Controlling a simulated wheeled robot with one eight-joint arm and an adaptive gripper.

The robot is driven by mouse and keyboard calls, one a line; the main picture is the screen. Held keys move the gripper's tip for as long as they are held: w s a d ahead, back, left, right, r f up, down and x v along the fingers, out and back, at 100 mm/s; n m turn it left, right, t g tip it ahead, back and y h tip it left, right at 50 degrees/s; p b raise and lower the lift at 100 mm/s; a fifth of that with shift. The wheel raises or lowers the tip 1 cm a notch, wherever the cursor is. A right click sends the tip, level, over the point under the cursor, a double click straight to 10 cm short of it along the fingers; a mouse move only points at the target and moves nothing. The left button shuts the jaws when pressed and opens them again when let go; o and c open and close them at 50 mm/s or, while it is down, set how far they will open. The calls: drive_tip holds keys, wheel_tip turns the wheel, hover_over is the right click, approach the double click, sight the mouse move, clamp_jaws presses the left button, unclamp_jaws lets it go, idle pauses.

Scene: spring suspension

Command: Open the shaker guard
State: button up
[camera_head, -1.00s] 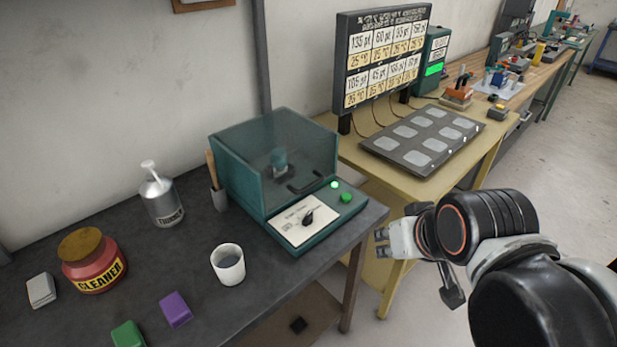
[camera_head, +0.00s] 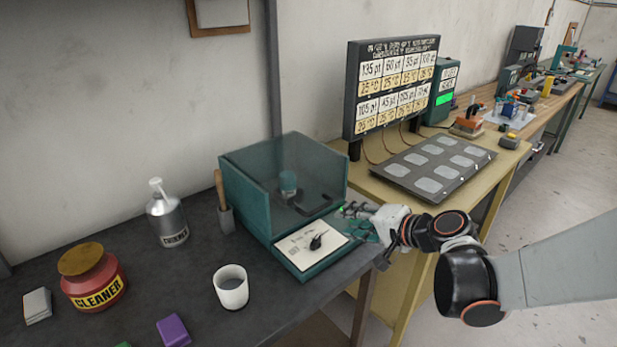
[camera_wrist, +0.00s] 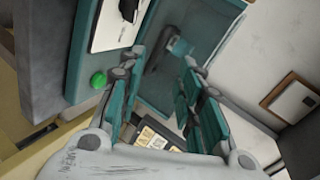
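The shaker (camera_head: 300,262) is a teal machine on the dark bench, with a white front panel and black knob. Its see-through guard (camera_head: 262,172) is down over a small vial-like part (camera_head: 288,184). A dark bar handle (camera_head: 316,204) shows at the guard's lower front. My gripper (camera_head: 352,216) is at the shaker's right front corner, right of the handle, and partly covers the green buttons. In the wrist view my gripper (camera_wrist: 165,58) has its teal-padded fingers apart with nothing between them. The guard (camera_wrist: 208,20) lies beyond them, and a green button (camera_wrist: 98,80) is at left.
A white cup (camera_head: 231,290), a red cleaner jar (camera_head: 92,280), a thinner bottle (camera_head: 167,218) and a brush holder (camera_head: 226,220) stand left of the shaker. A yellow table (camera_head: 380,193) with a dark tray (camera_head: 430,170) adjoins at right.

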sight(326, 207)
drive_tip(key=w+d+f+m+t+y, duration=0.2)
drive_tip(key=w+d+f, duration=0.1)
drive_tip(key=f, duration=0.1)
drive_tip(key=b+x, duration=0.2)
drive_tip(key=x, duration=0.4)
drive_tip(key=b+x, duration=0.2)
drive_tip(key=x, duration=0.5)
drive_tip(key=shift+w+a+r, duration=0.1)
drive_tip(key=shift+w+r, duration=0.05)
drive_tip(key=shift+w, duration=0.25)
clamp_jaws()
